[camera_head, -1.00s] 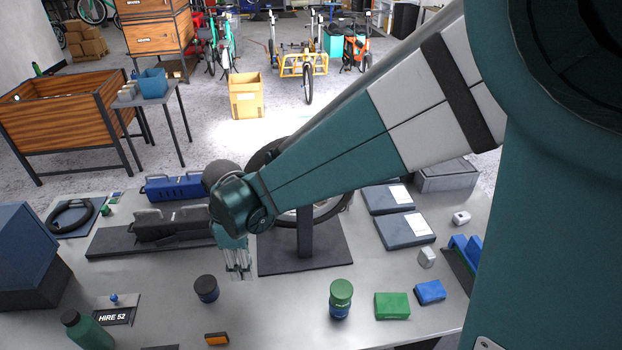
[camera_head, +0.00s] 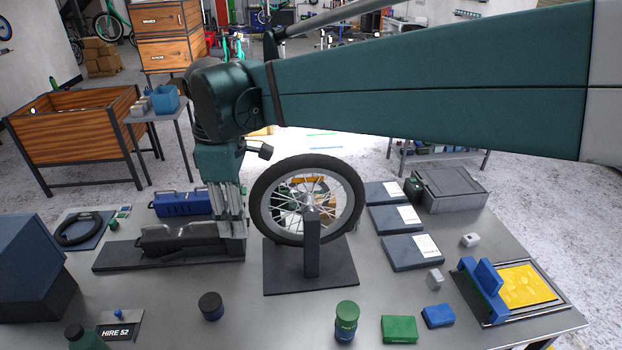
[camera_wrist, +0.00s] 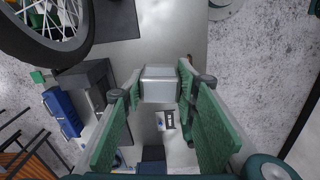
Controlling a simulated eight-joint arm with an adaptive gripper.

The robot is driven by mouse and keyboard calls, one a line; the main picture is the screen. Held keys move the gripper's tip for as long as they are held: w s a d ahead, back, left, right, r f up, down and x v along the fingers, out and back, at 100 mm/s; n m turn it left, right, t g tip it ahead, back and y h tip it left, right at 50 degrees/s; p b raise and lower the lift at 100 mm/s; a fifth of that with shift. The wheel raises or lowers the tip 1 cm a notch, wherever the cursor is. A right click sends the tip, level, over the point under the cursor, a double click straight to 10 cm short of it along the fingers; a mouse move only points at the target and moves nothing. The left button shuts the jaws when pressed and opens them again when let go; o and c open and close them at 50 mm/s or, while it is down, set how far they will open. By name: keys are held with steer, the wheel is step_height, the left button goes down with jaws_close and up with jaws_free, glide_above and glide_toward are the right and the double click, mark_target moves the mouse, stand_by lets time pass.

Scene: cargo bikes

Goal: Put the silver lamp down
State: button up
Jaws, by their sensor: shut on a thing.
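The silver lamp (camera_wrist: 160,84) is a small, boxy, light grey thing between my fingers in the wrist view. My gripper (camera_wrist: 157,92) is shut on it, with green finger pads on both sides. In the head view my gripper (camera_head: 232,232) points down, left of the wheel stand and by the right end of the dark tray. The held lamp is hard to make out there against the fingers. I cannot tell in the head view how high it is above the grey workbench (camera_head: 250,320).
A spoked wheel (camera_head: 256,205) on a dark stand (camera_head: 311,250) is close to my gripper's right. A dark tray (camera_head: 115,258) and a blue toolbox (camera_head: 178,202) lie left. A black-lidded jar (camera_head: 211,306) stands in front. Bare bench shows around the jar.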

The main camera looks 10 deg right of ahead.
steer(key=r, duration=0.6)
steer(key=shift+w+r, duration=0.15)
steer(key=shift+w, duration=0.1)
steer(key=w+d+r+p, duration=0.1)
steer(key=w+d, duration=0.2)
steer(key=w, duration=0.7)
steer(key=w+d+r+p, duration=0.2)
steer(key=w+d, duration=0.2)
steer(key=w, duration=0.7)
steer(key=w+d+f+n+p, duration=0.2)
steer(key=w+d+f+p, duration=0.1)
steer(key=w+d, duration=2)
step_height(320, 180, down, 26)
steer(key=w+a, duration=0.1)
steer(key=a, duration=0.1)
steer(key=shift+w+f, duration=0.2)
steer(key=shift+w, duration=0.05)
steer(key=shift+f, duration=3.15)
